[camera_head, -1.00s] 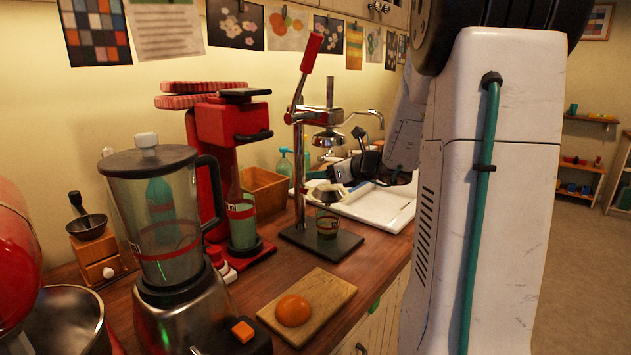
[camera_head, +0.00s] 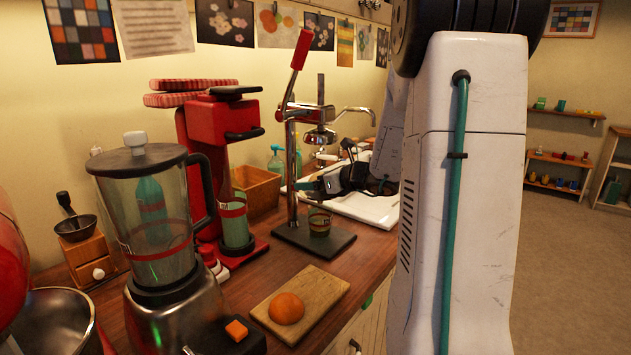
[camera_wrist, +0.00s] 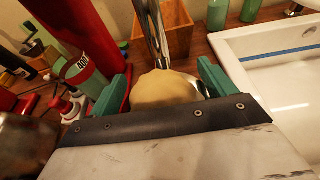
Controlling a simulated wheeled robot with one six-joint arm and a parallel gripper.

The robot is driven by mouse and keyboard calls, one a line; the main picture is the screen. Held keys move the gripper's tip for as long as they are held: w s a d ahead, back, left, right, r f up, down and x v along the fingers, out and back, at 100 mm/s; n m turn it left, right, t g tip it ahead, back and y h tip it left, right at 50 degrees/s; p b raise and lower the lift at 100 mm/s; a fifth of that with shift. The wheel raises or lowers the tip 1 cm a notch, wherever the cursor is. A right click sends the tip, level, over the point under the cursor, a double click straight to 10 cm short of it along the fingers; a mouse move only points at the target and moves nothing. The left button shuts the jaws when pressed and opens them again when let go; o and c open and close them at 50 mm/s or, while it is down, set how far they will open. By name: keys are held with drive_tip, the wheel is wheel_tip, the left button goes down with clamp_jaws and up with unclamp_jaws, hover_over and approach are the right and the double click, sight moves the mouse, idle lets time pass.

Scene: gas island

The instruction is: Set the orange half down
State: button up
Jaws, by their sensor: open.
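An orange half (camera_head: 286,308) lies dome up on the wooden board (camera_head: 318,297) at the front of the counter. My gripper (camera_head: 318,184) is open at the lever juicer (camera_head: 292,150), level with its cup and below the metal press head. In the wrist view, the green fingers of my gripper (camera_wrist: 163,82) stand apart on either side of a pale tan dome (camera_wrist: 167,88) over shiny metal. I cannot tell whether this dome is a second orange half or part of the juicer. My gripper hides most of the juicer's cup.
A small glass (camera_head: 319,222) stands on the juicer's dark base. The blender (camera_head: 150,225) and red machine (camera_head: 212,150) stand to the left. A white sink (camera_head: 375,208) is behind my gripper. Bare counter (camera_head: 255,268) lies between red machine and board.

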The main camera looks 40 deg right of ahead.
drive_tip(key=v, duration=0.6)
drive_tip(key=shift+s+d+r, duration=0.1)
drive_tip(key=shift+s+d, duration=0.05)
drive_tip(key=shift+s, duration=0.2)
drive_tip(key=shift+o, duration=0.5)
drive_tip(key=shift+s, duration=0.4)
drive_tip(key=s+t, duration=0.2)
drive_tip(key=s, duration=0.2)
drive_tip(key=w, duration=0.4)
drive_tip(key=w+f, duration=0.1)
drive_tip(key=w, duration=0.2)
drive_tip(key=shift+w+a+f, duration=0.1)
drive_tip(key=shift+a, duration=0.15)
drive_tip(key=c, duration=1.2)
